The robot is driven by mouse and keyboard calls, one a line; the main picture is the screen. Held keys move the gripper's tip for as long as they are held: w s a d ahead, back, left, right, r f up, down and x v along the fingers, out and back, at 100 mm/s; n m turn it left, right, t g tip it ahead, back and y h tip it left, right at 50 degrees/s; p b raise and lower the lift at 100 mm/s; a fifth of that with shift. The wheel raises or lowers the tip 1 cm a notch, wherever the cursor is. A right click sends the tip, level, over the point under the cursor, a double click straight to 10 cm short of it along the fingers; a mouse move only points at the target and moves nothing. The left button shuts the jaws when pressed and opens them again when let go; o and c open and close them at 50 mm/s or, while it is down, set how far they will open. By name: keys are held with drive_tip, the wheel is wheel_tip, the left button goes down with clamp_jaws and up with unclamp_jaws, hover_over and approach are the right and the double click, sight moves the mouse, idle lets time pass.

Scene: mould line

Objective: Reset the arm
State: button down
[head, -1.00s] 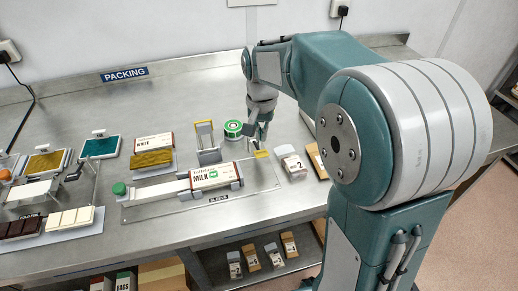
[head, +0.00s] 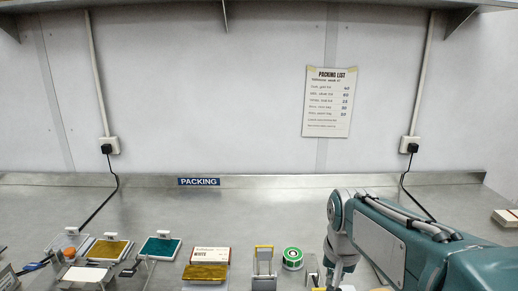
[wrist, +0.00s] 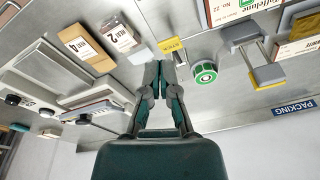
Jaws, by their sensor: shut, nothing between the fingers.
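My gripper (wrist: 160,68) is shut and empty in the wrist view, its fingertips together over the bench. A small yellow label (wrist: 172,45) lies just beyond the tips. In the head view my arm reaches in from the lower right, and the picture's bottom edge cuts off the fingers. A green and white roll (head: 293,258) stands left of my wrist; it also shows in the wrist view (wrist: 204,72), right of the tips and apart from them.
A grey stand with a yellow handle (head: 264,265) is left of the roll. Brown box 4 (wrist: 82,46) and white box 2 (wrist: 118,36) lie near my gripper. Pads and a white box (head: 210,255) line the left. A packing list (head: 328,102) hangs on the wall; a shelf is above.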

drive_tip(key=s+r+n+t, duration=0.1)
drive_tip(key=s+n+t, duration=0.2)
drive_tip(key=s, duration=1.1)
drive_tip(key=shift+s+n+t, duration=0.25)
drive_tip(key=shift+n+t, duration=0.15)
drive_tip(key=shift+n, duration=0.2)
idle(0.8)
